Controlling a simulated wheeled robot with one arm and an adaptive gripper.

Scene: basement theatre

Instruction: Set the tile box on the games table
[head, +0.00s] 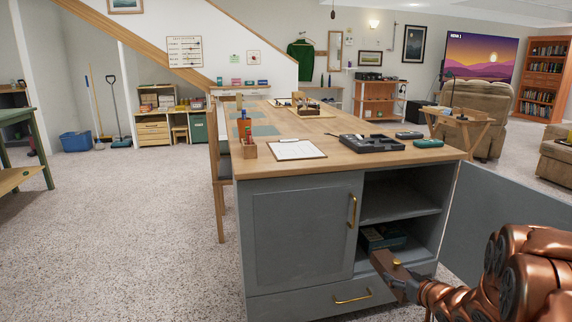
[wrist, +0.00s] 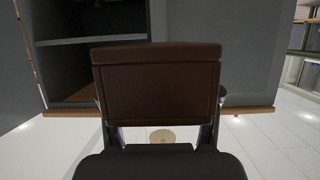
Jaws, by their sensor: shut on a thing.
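A dark brown box, which looks like the tile box (wrist: 157,85), is held between the two fingers of my gripper (wrist: 160,125) in the wrist view. A long wood-topped grey cabinet table (head: 340,172) stands just beyond. A green-legged table (head: 18,118) is at the far left. I cannot tell which one is the games table.
The wooden top holds a clipboard (head: 298,149), a black tray (head: 372,143), a pencil holder (head: 249,150) and dark cases (head: 428,143). Green boxes (head: 382,237) lie inside the open cabinet. Its grey door (head: 512,205) swings out right. Carpet (head: 130,220) at left is clear.

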